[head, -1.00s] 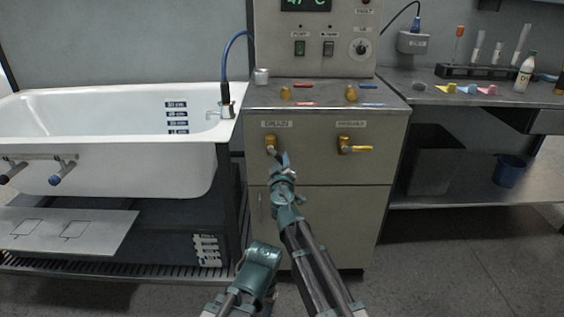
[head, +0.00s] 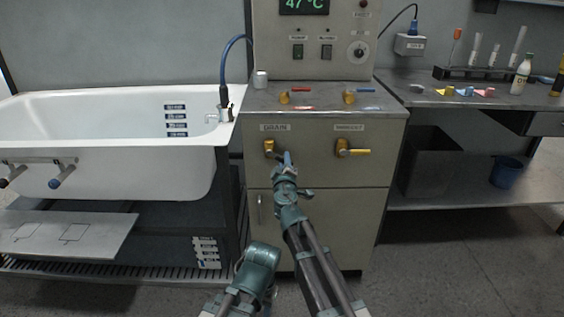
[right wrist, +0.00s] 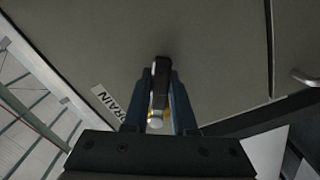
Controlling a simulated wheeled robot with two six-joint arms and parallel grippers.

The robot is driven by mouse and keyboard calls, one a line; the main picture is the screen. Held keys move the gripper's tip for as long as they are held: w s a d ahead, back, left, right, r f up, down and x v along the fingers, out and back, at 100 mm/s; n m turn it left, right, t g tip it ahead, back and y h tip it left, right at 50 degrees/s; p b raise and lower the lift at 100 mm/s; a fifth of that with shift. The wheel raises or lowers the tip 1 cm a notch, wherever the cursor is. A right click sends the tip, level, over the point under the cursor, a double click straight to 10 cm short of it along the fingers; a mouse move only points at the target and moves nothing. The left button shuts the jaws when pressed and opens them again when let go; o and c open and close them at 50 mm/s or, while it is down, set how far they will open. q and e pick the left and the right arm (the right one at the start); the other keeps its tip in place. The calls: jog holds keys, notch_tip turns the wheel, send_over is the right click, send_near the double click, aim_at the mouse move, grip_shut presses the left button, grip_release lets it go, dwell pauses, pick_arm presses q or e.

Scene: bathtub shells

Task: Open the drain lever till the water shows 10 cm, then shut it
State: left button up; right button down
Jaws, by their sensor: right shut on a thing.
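The drain lever (head: 269,147) is a brass valve with a handle, under the DRAIN label (head: 275,127) on the beige cabinet front. My right gripper (head: 287,160) is at its handle, which points right and slightly down. In the right wrist view the dark handle (right wrist: 160,82) lies between the blue fingers, and the gripper is shut on it. The white tub (head: 110,130) is at left, with blue depth marks (head: 176,120) on its inner wall. Their figures are too small to read surely, and I cannot make out a water surface.
A second brass lever (head: 352,149) sits to the right on the same panel. A steel bench (head: 430,97) with tubes and bottles is at right. The floor at right is clear.

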jog(key=r+n, duration=0.1)
jog(key=r+n+p, duration=0.1)
jog(key=n, duration=0.1)
jog(key=shift+d, duration=0.3)
jog(key=shift+d+r+n+p, duration=0.1)
jog(key=shift+r+n+p, duration=0.3)
jog(key=shift+n, duration=0.45)
jog(key=shift+r+n+p, duration=0.15)
jog(key=shift+n+p, duration=0.3)
jog(key=shift+n, duration=0.4)
jog(key=c, duration=0.7)
grip_release()
jog(key=s, duration=1.3)
jog(key=shift+s, duration=0.4)
